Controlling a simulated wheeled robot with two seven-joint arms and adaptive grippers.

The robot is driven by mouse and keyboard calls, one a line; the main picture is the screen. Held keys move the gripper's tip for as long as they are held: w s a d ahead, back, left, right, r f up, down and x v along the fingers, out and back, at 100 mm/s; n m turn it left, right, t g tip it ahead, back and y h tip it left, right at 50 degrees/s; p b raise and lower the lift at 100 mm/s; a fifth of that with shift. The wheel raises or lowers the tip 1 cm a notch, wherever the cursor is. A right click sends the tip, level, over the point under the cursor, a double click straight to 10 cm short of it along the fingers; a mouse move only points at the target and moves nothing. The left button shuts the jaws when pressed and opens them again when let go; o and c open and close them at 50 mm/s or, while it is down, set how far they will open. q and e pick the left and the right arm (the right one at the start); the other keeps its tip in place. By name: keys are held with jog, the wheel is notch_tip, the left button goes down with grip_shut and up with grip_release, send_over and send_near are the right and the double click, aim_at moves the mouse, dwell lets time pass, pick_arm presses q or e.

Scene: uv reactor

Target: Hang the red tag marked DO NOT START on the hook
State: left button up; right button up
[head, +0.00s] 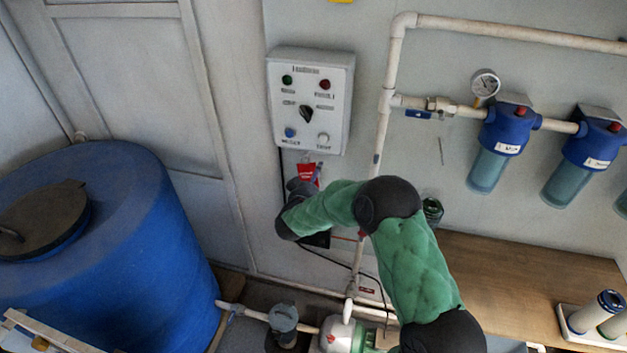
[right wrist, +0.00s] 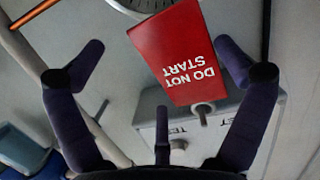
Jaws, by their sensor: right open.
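The red tag (right wrist: 185,50) marked DO NOT START shows large and upside down in the right wrist view, between the spread fingers of my right gripper (right wrist: 160,48). The fingers are open and appear apart from it. In the head view the tag (head: 306,172) shows as a small red patch just below the grey control box (head: 310,100), and my right gripper (head: 300,187) is right beside it, partly covering it. My left gripper is not in view.
The control box (right wrist: 150,105) with knobs also shows in the right wrist view. A vertical white pipe (head: 381,140) runs right of the box. Blue filter housings (head: 507,130) hang at right above a wooden bench (head: 510,285). A large blue barrel (head: 130,240) stands at left.

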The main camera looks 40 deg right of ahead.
jog(key=v, duration=1.2)
jog(key=s+a+f+n+y, duration=0.1)
jog(key=a+f+y, duration=0.25)
jog(key=f, duration=0.35)
jog(key=a+f+n+g+y+b, duration=0.1)
jog(key=a+f+n+y, duration=0.15)
jog(key=a+f, duration=0.4)
jog(key=s+a+f+n+y, duration=0.15)
jog(key=f+y, duration=0.25)
jog(key=f, duration=0.4)
jog(key=s+a+f+g+y, duration=0.3)
jog(key=s+a+f, duration=0.3)
jog(key=s, duration=0.4)
jog(key=s+a+f+g+y, duration=0.3)
jog(key=s+a+f+g, duration=0.2)
jog(key=s, duration=0.5)
notch_tip(320, 180, down, 3)
jog(key=shift+s+a+f+g+b, duration=0.1)
jog(key=shift+s+a+g+b, duration=0.25)
jog(key=shift+a, duration=0.7)
